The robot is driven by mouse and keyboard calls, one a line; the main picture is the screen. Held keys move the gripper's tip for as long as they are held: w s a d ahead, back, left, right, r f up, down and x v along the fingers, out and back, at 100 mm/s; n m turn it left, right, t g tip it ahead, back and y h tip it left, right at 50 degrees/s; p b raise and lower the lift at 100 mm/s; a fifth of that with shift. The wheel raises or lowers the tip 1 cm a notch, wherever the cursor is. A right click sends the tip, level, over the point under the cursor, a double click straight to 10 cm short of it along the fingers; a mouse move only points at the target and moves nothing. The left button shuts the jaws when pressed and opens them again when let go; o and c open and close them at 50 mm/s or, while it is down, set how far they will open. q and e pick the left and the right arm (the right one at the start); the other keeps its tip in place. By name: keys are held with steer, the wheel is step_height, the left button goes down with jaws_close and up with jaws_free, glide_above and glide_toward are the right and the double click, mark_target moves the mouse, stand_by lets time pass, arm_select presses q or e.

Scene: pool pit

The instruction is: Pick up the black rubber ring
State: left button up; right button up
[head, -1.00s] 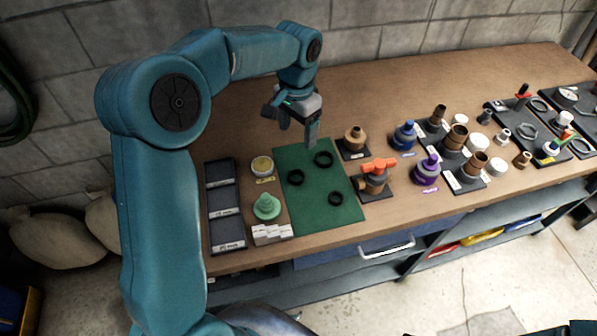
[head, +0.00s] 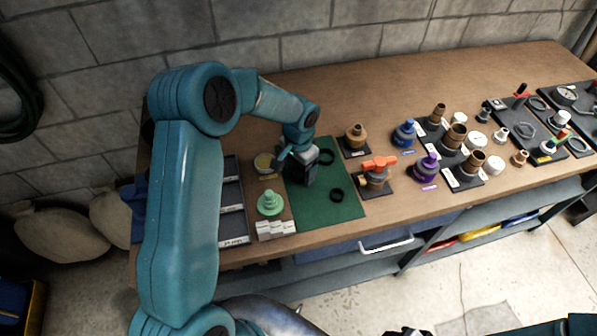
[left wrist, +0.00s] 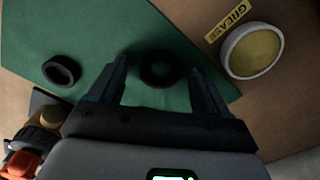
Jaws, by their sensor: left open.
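Black rubber rings lie flat on a green mat (head: 345,212) on the bench. In the head view one ring (head: 326,156) is at the back of the mat and another (head: 337,195) nearer the front; the third is hidden behind my left gripper. My left gripper (head: 309,178) is open and points down over the mat's left part. In the left wrist view a ring (left wrist: 160,68) shows between the open fingers (left wrist: 160,84), not gripped; another ring (left wrist: 62,70) lies to the left. A dark piece at the head view's bottom edge may be my right gripper (head: 408,332).
A grease tub (head: 264,163) and a green stepped cone (head: 270,202) stand left of the mat, beside a dark compartment tray (head: 233,203). A brass fitting (head: 356,137) and an orange-handled valve (head: 378,170) stand close on the right. Bare bench lies behind.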

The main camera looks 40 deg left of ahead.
arm_select(q)
steer(key=shift+w+f, duration=0.1)
steer(key=shift+w, duration=0.05)
steer(key=c, duration=1)
steer(key=shift+c, duration=0.5)
steer(key=shift+w+r, duration=0.1)
steer(key=shift+r, duration=0.25)
step_height(320, 180, up, 20)
steer(key=b, duration=0.1)
steer(key=shift+f, duration=0.25)
steer(key=shift+s, duration=0.2)
